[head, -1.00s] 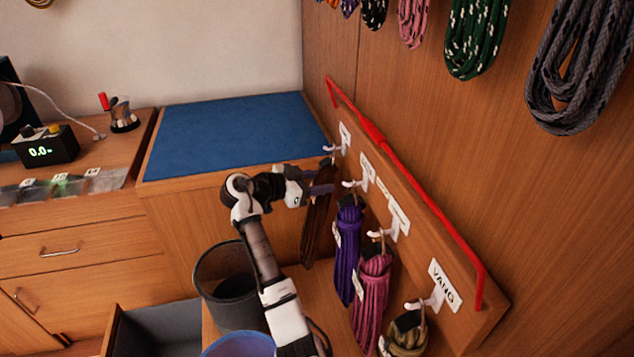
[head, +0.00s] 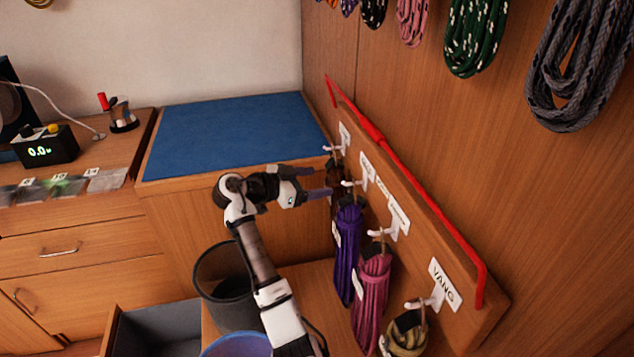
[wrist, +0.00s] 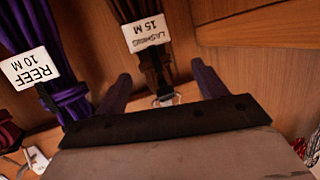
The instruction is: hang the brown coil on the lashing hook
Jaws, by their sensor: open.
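The brown coil (head: 336,170) is at the far hook (head: 333,148) on the hook board, its top at that hook and its lower part hidden behind the purple coil. In the wrist view the brown coil (wrist: 157,72) carries a tag reading LASHING 15 M (wrist: 147,33), and a metal hook end (wrist: 165,98) shows at its loop. The far hook's own label is too small to read. My gripper (head: 319,182) is open in front of the coil; in the wrist view its purple fingers (wrist: 160,78) stand apart on either side of the coil, with gaps.
A pink coil (head: 371,300) and an olive coil (head: 407,333) hang nearer. A red bar (head: 420,200) runs along the board. A dark bin (head: 225,285) stands below my arm.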

